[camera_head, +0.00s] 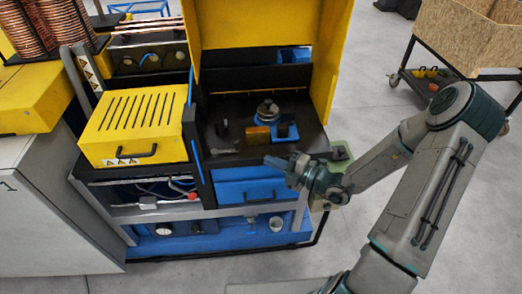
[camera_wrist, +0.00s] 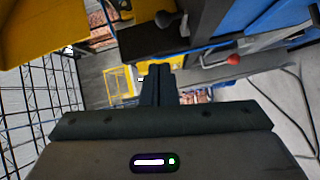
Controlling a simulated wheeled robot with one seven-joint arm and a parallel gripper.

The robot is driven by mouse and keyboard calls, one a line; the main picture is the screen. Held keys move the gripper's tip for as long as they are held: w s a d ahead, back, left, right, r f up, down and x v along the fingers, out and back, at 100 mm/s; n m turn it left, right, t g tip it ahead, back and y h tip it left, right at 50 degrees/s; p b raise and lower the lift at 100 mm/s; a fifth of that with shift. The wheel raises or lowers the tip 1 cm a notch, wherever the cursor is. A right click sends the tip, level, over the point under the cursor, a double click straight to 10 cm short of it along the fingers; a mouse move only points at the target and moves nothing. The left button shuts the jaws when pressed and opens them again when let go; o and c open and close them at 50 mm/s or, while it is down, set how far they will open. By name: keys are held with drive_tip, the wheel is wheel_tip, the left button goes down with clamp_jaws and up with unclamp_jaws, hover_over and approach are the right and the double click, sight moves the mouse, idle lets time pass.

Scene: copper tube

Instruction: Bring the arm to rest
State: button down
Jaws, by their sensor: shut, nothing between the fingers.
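My gripper (camera_head: 284,163) is in the head view, at the front right of the machine's dark work surface (camera_head: 235,140). Its fingers point left, and it looks to be in front of the blue drawer front's upper edge. In the wrist view my gripper (camera_wrist: 159,70) has its two dark fingers together with nothing between them. My arm bends from the right side of the head view down to the lower right. I cannot tell whether the fingertips touch the machine.
The machine has a yellow vented cover (camera_head: 132,125) with a handle and a raised yellow hood (camera_head: 245,25). A blue fixture (camera_head: 284,128) stands on the work surface. A wooden crate on a cart (camera_head: 455,35) is at the back right. Grey floor (camera_head: 365,70) is clear between them.

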drive_tip(key=s+a+r+n+g+h, duration=0.1)
drive_tip(key=s+r+n+g+h, duration=0.15)
drive_tip(key=s+n+g, duration=0.65)
drive_tip(key=s+a+r+n+g+h, duration=0.15)
drive_tip(key=s+r+n, duration=0.25)
drive_tip(key=n, duration=1.1)
drive_tip(key=s+d+r+n+t+h, duration=0.4)
drive_tip(key=s+d+r+n+h, duration=0.3)
drive_tip(key=n, duration=1.3)
drive_tip(key=d+r+h, duration=0.3)
drive_tip(key=r, duration=0.1)
drive_tip(key=shift+s+d+r+n+t+h+b, duration=0.15)
drive_tip(key=shift+d+r+n+t+h+b, duration=0.15)
drive_tip(key=shift+r+t+h+b, duration=0.1)
drive_tip(key=shift+f, duration=0.1)
